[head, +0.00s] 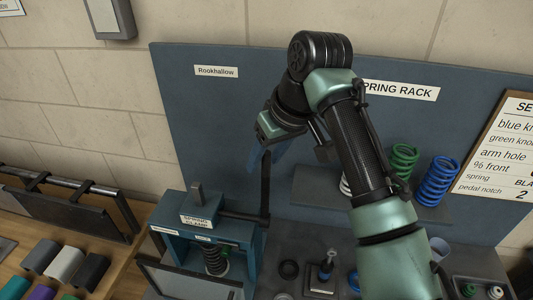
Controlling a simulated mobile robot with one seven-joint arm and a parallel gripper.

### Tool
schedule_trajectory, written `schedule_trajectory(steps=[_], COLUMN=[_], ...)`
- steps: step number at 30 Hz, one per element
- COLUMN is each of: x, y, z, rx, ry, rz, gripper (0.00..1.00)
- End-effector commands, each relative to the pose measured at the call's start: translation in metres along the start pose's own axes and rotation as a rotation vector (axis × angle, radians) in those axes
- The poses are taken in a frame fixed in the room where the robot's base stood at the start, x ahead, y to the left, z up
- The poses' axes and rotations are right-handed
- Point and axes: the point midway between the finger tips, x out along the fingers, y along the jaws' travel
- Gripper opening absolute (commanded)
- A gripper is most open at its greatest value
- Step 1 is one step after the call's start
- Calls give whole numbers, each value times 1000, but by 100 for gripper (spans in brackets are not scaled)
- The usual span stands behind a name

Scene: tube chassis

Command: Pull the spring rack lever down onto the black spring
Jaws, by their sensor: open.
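The lever (265,190) is a dark upright bar on the right side of a blue press frame (174,245). A dark horizontal rod joins it to the frame. My arm covers part of the view to the right of the lever.
A shelf (308,190) behind my arm carries a green spring (403,162), a blue spring (437,182) and a partly hidden pale one. Coloured cylinders (65,265) lie at the left. A black stand (321,280) and small rings sit in front. A sign board (505,150) stands right.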

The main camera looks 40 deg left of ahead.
Motion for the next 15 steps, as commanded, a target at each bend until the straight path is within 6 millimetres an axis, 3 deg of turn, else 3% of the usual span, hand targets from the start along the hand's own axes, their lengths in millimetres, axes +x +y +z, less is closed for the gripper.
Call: schedule_trajectory(steps=[4, 12, 15], x=[0, 0, 0], y=[0, 0, 0], z=[0, 0, 0], rx=[0, 0, 0], ry=[0, 0, 0], rz=[0, 0, 0], gripper=[52, 4, 0])
